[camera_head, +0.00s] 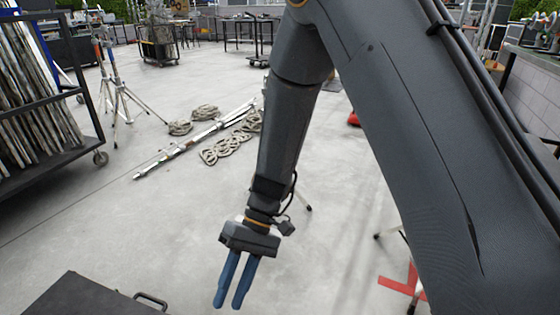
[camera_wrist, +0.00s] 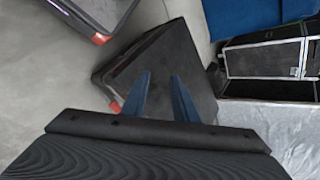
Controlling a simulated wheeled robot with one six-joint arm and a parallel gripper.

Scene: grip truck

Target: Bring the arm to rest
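My gripper (camera_head: 228,304) hangs from my dark grey arm in the lower middle of the head view, its two blue fingers pointing down. In the wrist view my gripper (camera_wrist: 160,76) shows a clear gap between the fingers with nothing held. The fingers appear in front of the flat top of a dark case (camera_wrist: 158,48) with red corners. I cannot tell the height of the fingertips above it. My upper arm covers much of the right side of the head view.
A black case with a handle (camera_head: 85,298) stands at the bottom left. A wheeled rack (camera_head: 45,150) is at left, near a tripod (camera_head: 118,95). Coiled ropes (camera_head: 228,150) and poles (camera_head: 180,150) lie on the floor. A silver-edged case (camera_wrist: 265,60) shows at right in the wrist view.

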